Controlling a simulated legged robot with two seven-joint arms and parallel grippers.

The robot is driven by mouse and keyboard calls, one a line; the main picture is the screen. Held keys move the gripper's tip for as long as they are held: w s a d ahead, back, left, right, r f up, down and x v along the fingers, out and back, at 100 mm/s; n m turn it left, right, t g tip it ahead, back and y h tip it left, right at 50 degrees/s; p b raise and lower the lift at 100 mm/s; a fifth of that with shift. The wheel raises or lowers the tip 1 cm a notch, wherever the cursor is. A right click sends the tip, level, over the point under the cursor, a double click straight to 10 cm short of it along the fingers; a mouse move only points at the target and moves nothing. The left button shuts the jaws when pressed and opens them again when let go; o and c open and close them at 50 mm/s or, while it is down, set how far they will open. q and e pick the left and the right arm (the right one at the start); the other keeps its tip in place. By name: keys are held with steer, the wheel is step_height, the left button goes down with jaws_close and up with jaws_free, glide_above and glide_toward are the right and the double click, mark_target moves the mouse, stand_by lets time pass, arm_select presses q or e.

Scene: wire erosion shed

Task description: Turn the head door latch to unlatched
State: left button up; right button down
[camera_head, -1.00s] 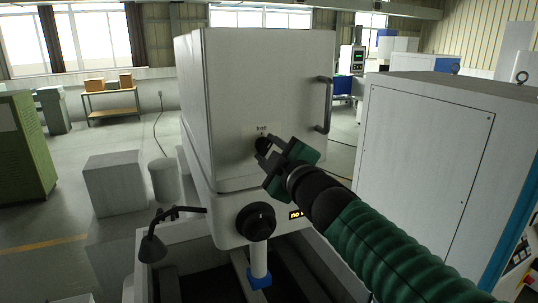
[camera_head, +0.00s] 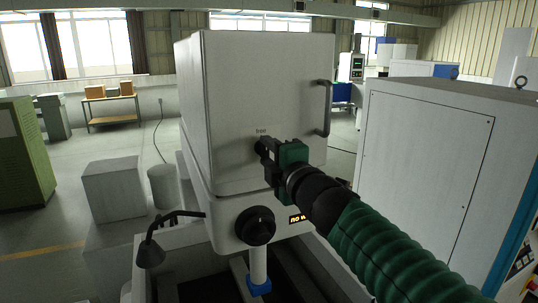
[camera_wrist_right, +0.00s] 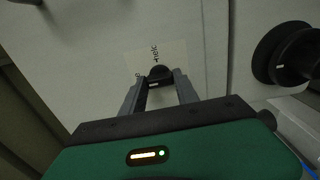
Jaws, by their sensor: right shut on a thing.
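The head door (camera_head: 268,80) is the white front of the machine head and looks closed, with a dark vertical handle (camera_head: 324,107) on its right side. The small black latch knob (camera_wrist_right: 159,73) sits on a pale label plate low on this door. My right gripper (camera_head: 266,147) is at the latch, its fingers on both sides of the knob and shut on it in the right wrist view. The gripper partly hides the knob in the head view. Small lettering shows on the plate, but I cannot read the latch's setting surely. My left gripper is not in view.
A large black dial (camera_head: 255,225) and a small lit display (camera_head: 298,219) are below the door. A black lamp (camera_head: 151,252) stands at lower left. A big white cabinet (camera_head: 425,165) is close to my right arm.

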steer(key=shift+f, duration=0.4)
steer(key=c, duration=1.2)
jaws_free()
steer(key=shift+o, duration=1.3)
steer(key=shift+r, duration=0.15)
steer(key=shift+a, duration=0.1)
